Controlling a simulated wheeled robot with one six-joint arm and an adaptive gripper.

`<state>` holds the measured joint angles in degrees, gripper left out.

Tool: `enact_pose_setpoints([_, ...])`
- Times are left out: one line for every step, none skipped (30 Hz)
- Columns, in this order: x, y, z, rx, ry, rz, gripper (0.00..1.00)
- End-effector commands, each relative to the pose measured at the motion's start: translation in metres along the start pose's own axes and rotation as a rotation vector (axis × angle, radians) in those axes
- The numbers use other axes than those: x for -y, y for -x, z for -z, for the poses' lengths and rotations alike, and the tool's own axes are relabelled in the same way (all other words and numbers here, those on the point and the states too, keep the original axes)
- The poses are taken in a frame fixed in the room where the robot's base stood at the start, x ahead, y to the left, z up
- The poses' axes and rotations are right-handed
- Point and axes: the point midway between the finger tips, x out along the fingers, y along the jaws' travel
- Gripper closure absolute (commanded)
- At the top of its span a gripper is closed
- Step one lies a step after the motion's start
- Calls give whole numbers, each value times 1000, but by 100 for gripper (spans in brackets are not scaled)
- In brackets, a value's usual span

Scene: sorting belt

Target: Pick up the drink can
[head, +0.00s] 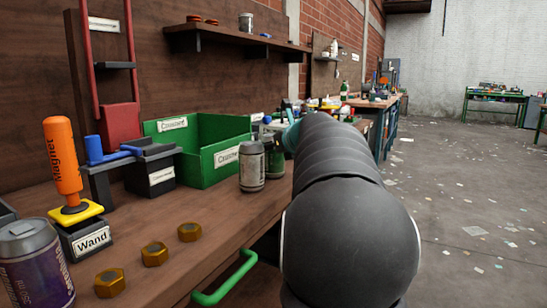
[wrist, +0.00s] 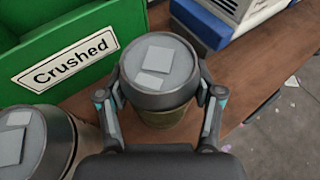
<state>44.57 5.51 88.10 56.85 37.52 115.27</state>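In the wrist view a drink can (wrist: 161,72) with a grey lid and a dark greenish body stands upright on the bench. My gripper (wrist: 161,88) has one finger on each side of it, close against its rim. I cannot tell whether both fingers press on it. In the head view the green can (head: 275,160) shows partly beside my arm, which hides most of the gripper. A second, silver can (head: 252,167) stands just left of it, and shows at the lower left of the wrist view (wrist: 30,145).
A green bin (head: 204,140) labelled "Crushed" stands close behind the cans. Brass nuts (head: 154,254), a purple can (head: 35,262) and an orange magnet wand (head: 62,157) are nearer on the bench (head: 222,216). The bench edge and open floor lie to the right.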

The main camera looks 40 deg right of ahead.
Motion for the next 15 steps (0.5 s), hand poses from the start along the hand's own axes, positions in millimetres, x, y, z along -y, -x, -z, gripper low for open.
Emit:
enact_pose_setpoints([0, 0, 0, 0, 0, 0, 50])
enact_pose_setpoints([0, 0, 0, -1, 0, 0, 50])
enact_pose_setpoints([0, 0, 0, 0, 0, 0, 50])
enact_pose_setpoints([0, 0, 0, -1, 0, 0, 50])
enact_pose_setpoints([0, 0, 0, -1, 0, 0, 50])
enact_pose_setpoints([0, 0, 0, -1, 0, 0, 50])
enact_pose_setpoints([0, 0, 0, -1, 0, 0, 50])
enact_pose_setpoints([0, 0, 0, -1, 0, 0, 50])
enact_pose_setpoints([0, 0, 0, -1, 0, 0, 50])
enact_pose_setpoints([0, 0, 0, -1, 0, 0, 50])
enact_pose_setpoints([0, 0, -1, -1, 0, 0, 50])
enact_pose_setpoints([0, 1, -2, 0, 0, 0, 50])
enact_pose_setpoints([0, 2, -4, 0, 0, 0, 50])
enact_pose_setpoints([0, 2, -6, 0, 0, 0, 50])
enact_pose_setpoints([0, 4, -9, 0, 1, 0, 50])
